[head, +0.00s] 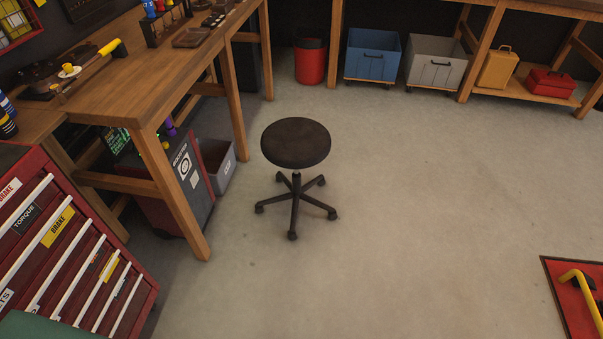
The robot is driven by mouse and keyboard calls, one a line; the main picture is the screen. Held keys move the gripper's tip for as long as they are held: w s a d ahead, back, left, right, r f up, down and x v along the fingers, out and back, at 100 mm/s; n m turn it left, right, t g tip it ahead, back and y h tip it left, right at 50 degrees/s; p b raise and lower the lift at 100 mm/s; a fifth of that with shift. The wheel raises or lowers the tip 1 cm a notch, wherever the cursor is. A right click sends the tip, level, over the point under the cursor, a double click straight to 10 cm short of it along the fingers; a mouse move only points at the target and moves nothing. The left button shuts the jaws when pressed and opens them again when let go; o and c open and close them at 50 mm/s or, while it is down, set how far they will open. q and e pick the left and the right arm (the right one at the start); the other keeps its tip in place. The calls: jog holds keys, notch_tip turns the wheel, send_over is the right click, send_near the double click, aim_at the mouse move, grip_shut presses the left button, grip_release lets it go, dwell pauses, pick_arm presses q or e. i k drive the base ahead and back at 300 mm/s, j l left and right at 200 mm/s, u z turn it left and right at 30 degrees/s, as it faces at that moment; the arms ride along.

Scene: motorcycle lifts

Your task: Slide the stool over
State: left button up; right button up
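A stool (295,143) with a round dark seat and a black wheeled base stands upright on the grey floor, a little left of the middle of the head view. Its base has several spread legs with casters (293,205). Nothing touches the stool. Neither my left gripper nor my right gripper is in view.
A wooden workbench (150,75) stands left of the stool, with a grey bin (217,165) beneath. A red drawer cabinet (75,265) is at lower left. Bins and a red bucket (310,62) line the back. A red platform (572,300) is at lower right. Floor right of the stool is clear.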

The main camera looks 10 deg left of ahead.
aim_at(296, 144)
jog(key=i+u, duration=0.2)
jog(key=i, duration=0.3)
jog(key=i+l+u, duration=0.2)
jog(key=i, duration=0.35)
jog(key=i+l+u, duration=0.2)
jog(key=i, duration=0.3)
